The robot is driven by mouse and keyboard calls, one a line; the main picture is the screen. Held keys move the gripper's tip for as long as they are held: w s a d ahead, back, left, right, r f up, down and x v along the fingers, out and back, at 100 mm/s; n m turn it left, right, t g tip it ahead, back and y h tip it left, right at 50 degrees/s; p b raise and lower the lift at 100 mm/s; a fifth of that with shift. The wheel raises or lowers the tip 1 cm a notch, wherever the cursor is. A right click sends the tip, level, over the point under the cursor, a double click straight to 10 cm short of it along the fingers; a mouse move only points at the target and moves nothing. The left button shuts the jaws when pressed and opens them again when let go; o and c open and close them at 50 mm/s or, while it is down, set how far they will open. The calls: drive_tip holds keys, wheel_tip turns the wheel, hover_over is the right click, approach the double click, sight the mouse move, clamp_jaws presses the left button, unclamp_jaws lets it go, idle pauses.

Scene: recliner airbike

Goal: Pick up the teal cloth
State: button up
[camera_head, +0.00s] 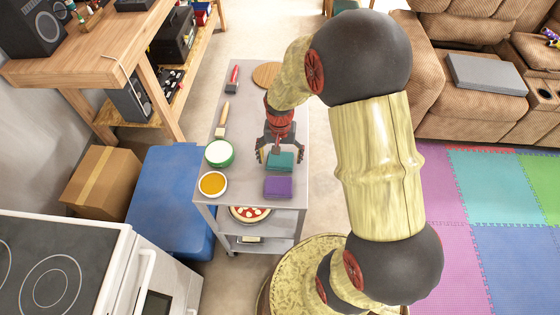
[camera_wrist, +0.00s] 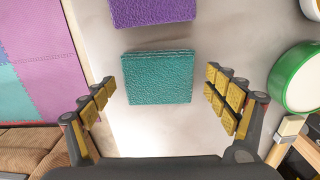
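The teal cloth (camera_head: 281,161) is a folded square pad lying flat on the grey top of a narrow shelf cart, just beyond the purple cloth. In the wrist view the teal cloth (camera_wrist: 158,77) lies between the two fingers, with a gap on each side. My gripper (camera_head: 280,157) is over the cloth, pointing down, with its fingers spread. In the wrist view my gripper (camera_wrist: 160,100) is open and empty, and its yellow pads do not touch the cloth. How high the fingertips are above the surface I cannot tell.
A purple cloth (camera_head: 278,187) lies close to the teal one. A green-rimmed round container (camera_head: 219,153), an orange-filled bowl (camera_head: 213,184), a brush (camera_head: 222,119), a red-handled tool (camera_head: 233,80) and a round wooden board (camera_head: 267,75) share the cart top (camera_head: 246,165).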

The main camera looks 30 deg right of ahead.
sight(280, 160)
drive_tip(key=c, duration=0.9)
drive_tip(key=shift+c, duration=0.2)
drive_tip(key=shift+r, duration=0.1)
drive_tip(key=shift+r+p, duration=0.4)
drive_tip(key=shift+r, duration=0.25)
wheel_tip(280, 160, up, 2)
drive_tip(key=shift+s+a+r+p, duration=0.15)
drive_tip(key=shift+r+p, duration=0.1)
drive_tip(key=shift+p, duration=0.35)
drive_tip(key=s+a+r+p, duration=0.4)
drive_tip(key=s+a+r, duration=0.5)
drive_tip(key=s, duration=0.1)
drive_tip(key=shift+a, duration=0.2)
